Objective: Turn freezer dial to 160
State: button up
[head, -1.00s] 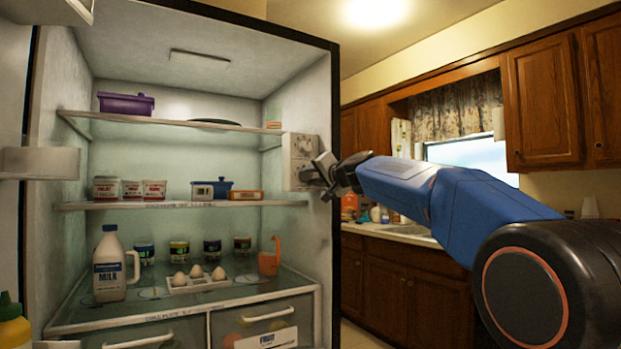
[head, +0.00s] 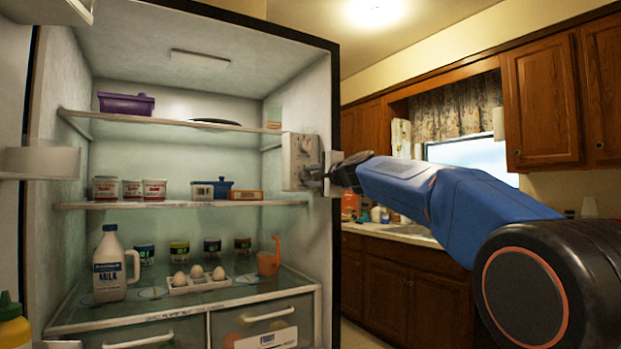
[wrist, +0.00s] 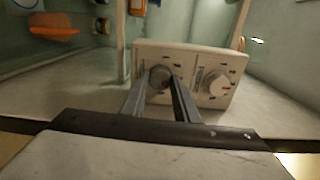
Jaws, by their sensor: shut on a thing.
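A pale control box (head: 293,161) is fixed to the fridge's right inner wall; it also shows in the wrist view (wrist: 186,57). It carries two round dials. My gripper (head: 314,174) is at the lower part of the box in the head view. In the wrist view, my gripper (wrist: 160,84) has its two fingers on either side of the left dial (wrist: 160,74), shut on it and hiding part of it. The other dial (wrist: 216,83) is free, with small marks around it. The labels are too small to read, so I cannot tell which dial is the freezer's.
The fridge's right wall edge is close to my gripper. A counter (head: 395,232) stands to the right.

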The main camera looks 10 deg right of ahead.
jog(key=shift+m, duration=0.7)
jog(key=shift+f+m, duration=0.1)
jog(key=shift+m, duration=0.2)
jog(key=o, duration=1.1)
jog(key=shift+c, duration=0.2)
jog(key=v, duration=1.7)
jog(key=shift+s, duration=0.2)
